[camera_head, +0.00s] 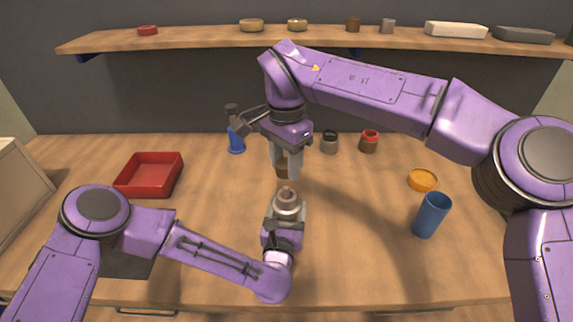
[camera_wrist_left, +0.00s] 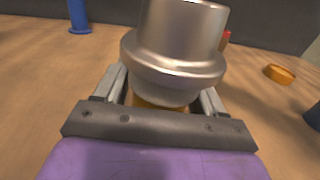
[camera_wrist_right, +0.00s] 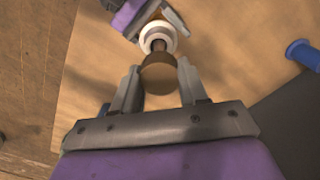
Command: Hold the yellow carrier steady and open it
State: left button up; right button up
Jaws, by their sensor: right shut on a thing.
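The yellow carrier stands upright in my left gripper (camera_head: 283,224). In the left wrist view its yellow part (camera_wrist_left: 158,103) shows low between the fingers, under a wide silver metal top (camera_wrist_left: 178,45). The left fingers flank it closely on both sides. My right gripper (camera_head: 286,160) points down from above, shut on a brown round piece (camera_wrist_right: 158,78). The carrier's lower part is mostly hidden by my left gripper.
A red tray (camera_head: 118,186) is at the left, and a blue cup (camera_head: 431,214) and yellow dish (camera_head: 422,180) at the right. A blue object (camera_head: 236,140) and two jars (camera_head: 330,143) (camera_head: 369,141) stand behind. A shelf (camera_head: 200,40) spans the back. The front right table is clear.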

pick_arm(q)
jog(key=shift+o, duration=0.7)
jog(key=shift+s, duration=0.1)
